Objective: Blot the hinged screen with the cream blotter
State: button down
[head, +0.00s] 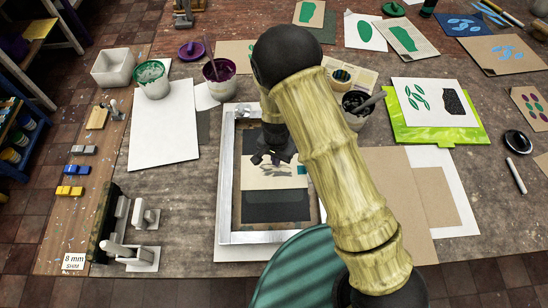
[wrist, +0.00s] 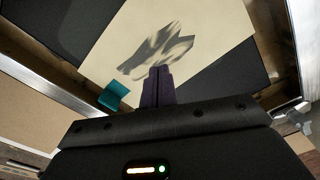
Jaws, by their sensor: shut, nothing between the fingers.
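The hinged screen (head: 229,200) lies flat on the table as a silver metal frame with a dark panel inside. The cream blotter (head: 262,180) lies flat across the dark panel, with a teal tab (head: 301,170) at its right edge. In the wrist view the blotter (wrist: 215,25) fills the upper middle, with the tab (wrist: 113,96) left of the fingers. My gripper (head: 275,160) is over the blotter, pointing down, and its shadow falls on the sheet. In the wrist view its fingers (wrist: 157,82) are together and empty. Whether the fingertips touch the blotter I cannot tell.
White paper (head: 165,125) lies left of the screen, with paint pots (head: 152,79) behind it. Grey clamps (head: 130,245) stand near the front left. Brown boards (head: 395,190) lie on the right. A green tray (head: 440,130) holding a print is further right.

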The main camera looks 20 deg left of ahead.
aim_at(286, 176)
jog(key=shift+s+d+b, duration=0.15)
jog(key=shift+s+d, duration=0.2)
jog(key=shift+d, duration=0.3)
jog(key=shift+s+d+b, duration=0.2)
jog(key=shift+s+d, duration=0.15)
jog(key=shift+d, duration=0.3)
jog(key=shift+s+d+b, duration=0.15)
jog(key=shift+s+d, duration=0.2)
jog(key=shift+d, duration=0.3)
jog(key=shift+f+b, duration=0.7)
jog(key=shift+f, duration=0.4)
dwell(0.5)
notch_tip(286, 176, up, 7)
jog(key=p, duration=0.6)
dwell(0.6)
